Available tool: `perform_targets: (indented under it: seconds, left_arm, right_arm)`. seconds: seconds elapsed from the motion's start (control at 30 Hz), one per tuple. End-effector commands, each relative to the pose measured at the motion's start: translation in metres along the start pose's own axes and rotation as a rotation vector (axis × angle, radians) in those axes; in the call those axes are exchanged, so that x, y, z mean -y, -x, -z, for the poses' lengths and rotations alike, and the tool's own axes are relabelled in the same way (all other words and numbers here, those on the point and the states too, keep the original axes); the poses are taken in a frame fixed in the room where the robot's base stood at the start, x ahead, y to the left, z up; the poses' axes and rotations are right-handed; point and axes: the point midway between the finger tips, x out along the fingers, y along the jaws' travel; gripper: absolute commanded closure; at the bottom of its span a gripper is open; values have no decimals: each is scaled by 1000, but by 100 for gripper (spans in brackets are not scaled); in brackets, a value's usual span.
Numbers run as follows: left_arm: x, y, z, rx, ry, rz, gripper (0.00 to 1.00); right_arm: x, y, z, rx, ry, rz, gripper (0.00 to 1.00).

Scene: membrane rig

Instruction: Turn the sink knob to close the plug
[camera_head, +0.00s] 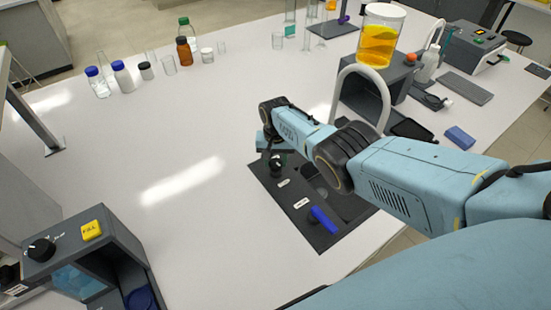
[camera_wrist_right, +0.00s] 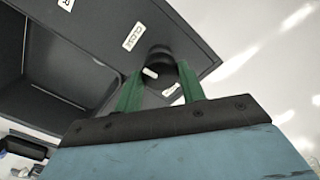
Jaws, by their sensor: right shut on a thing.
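The black sink knob (camera_wrist_right: 160,62) with a white pointer mark sits on the dark sink panel (camera_wrist_right: 185,25), beside a white label reading CLOSE (camera_wrist_right: 133,37). In the head view the knob (camera_head: 278,166) is at the panel's left corner, partly covered by my gripper. My right gripper (camera_wrist_right: 160,88) has its green fingers on either side of the knob, shut on it. In the head view this gripper (camera_head: 276,156) reaches down to the panel from the right. The sink basin (camera_wrist_right: 65,65) is left of the knob in the wrist view; my arm hides most of it in the head view. My left gripper is out of view.
A blue lever (camera_head: 323,219) stands on the panel near its front. A white arched faucet (camera_head: 365,72) rises behind my right arm. A grey box with a FILL button (camera_head: 92,230) stands at front left. Bottles and glassware line the back; the table's middle left is clear.

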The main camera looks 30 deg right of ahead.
Motion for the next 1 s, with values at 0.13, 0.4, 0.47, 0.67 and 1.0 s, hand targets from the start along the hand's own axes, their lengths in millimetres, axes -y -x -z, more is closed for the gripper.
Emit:
perform_targets:
  seconds: [0.13,0.4,0.47,0.67,1.0]
  left_arm:
    - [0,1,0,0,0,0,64]
    - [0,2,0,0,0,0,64]
    - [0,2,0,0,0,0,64]
    - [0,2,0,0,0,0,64]
    - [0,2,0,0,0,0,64]
  right_arm:
    - [1,2,2,-4,-75,2,83]
    - [0,2,2,-4,-145,1,83]
    - [0,2,2,-4,-151,1,83]
    - [0,2,2,-4,-158,2,83]
    - [0,2,2,-4,-157,2,43]
